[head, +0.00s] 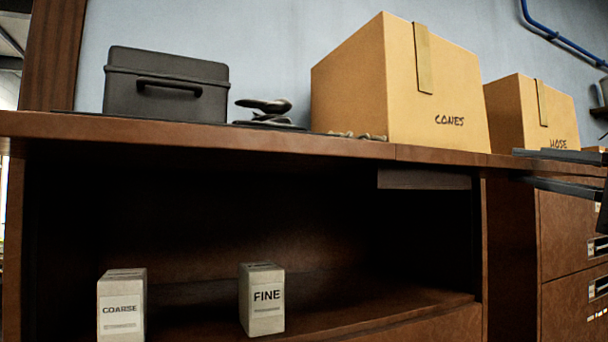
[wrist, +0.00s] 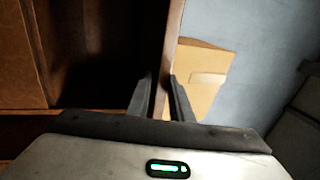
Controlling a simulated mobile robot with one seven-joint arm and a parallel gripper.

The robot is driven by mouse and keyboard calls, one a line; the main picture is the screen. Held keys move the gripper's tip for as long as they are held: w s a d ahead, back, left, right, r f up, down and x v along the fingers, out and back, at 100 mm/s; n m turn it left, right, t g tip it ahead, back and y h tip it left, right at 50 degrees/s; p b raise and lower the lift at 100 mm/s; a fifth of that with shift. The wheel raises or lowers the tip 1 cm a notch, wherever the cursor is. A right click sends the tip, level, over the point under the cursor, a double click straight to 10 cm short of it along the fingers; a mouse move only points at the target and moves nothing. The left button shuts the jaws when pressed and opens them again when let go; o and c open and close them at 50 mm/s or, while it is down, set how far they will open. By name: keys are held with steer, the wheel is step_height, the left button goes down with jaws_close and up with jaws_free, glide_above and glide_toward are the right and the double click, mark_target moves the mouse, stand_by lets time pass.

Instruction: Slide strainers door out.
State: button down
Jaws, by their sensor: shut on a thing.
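The open dark compartment in the brown cabinet holds a COARSE box (head: 122,308) and a FINE box (head: 262,302), both upright. A dark flat strip (head: 425,180) shows just under the cabinet top at the compartment's upper right. I cannot tell whether it is part of the strainers door. My gripper (head: 560,170) is at the right edge of the head view. In the wrist view its two dark fingers stand on either side of a brown board edge (wrist: 167,60), shut on it. I cannot tell whether this board is the door or the cabinet top.
On the cabinet top (head: 200,133) stand a dark toolbox (head: 165,87), a dark clamp-like tool (head: 265,110), a CONES carton (head: 420,90) and a HOSE carton (head: 530,110). A drawer unit (head: 565,240) is at the right.

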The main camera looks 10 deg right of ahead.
steer(key=shift+s, duration=0.1)
steer(key=r+v, duration=0.1)
steer(key=v, duration=0.5)
steer(key=shift+r, duration=0.25)
stand_by(0.4)
steer(key=c, duration=1.5)
jaws_free()
steer(key=shift+s+d, duration=0.15)
steer(key=shift+s, duration=0.1)
steer(key=shift+w, duration=0.15)
steer(key=o, duration=0.3)
steer(key=shift+f, duration=0.1)
